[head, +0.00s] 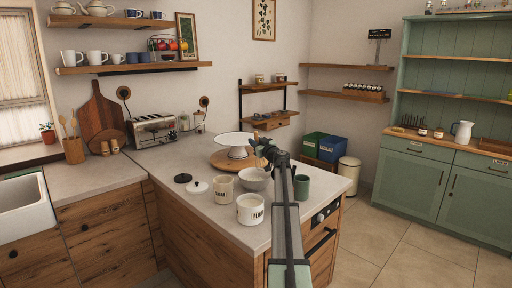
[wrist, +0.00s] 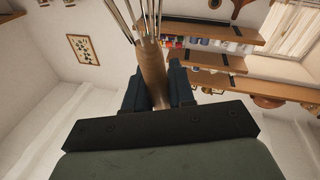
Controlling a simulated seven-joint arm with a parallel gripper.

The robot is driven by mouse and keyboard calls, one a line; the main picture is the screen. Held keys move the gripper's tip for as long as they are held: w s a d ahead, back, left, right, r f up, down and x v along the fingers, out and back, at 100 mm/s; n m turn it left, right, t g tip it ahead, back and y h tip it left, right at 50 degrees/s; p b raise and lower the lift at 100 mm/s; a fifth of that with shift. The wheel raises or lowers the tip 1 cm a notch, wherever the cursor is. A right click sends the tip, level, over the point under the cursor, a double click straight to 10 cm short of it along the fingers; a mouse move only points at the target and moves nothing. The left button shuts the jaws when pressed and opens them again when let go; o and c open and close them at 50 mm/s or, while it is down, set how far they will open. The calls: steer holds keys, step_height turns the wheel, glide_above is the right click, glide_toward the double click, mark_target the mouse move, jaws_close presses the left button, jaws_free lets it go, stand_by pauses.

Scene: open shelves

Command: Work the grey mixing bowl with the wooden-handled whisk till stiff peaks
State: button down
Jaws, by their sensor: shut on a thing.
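The grey mixing bowl (head: 254,181) stands on the worktop in the head view, partly hidden by my arm. My gripper (head: 264,150) is above and just beyond it in that picture. In the wrist view the gripper (wrist: 156,92) is shut on the wooden handle of the whisk (wrist: 152,70). The whisk's wires extend away from the fingers and run out of the top of that view. The bowl does not show in the wrist view. The whisk is too small and covered in the head view to make out clearly. The bowl's contents cannot be made out.
A green mug (head: 302,187) is close right. A cake stand (head: 235,139) is behind.

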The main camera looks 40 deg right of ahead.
steer(key=shift+r, duration=2.65)
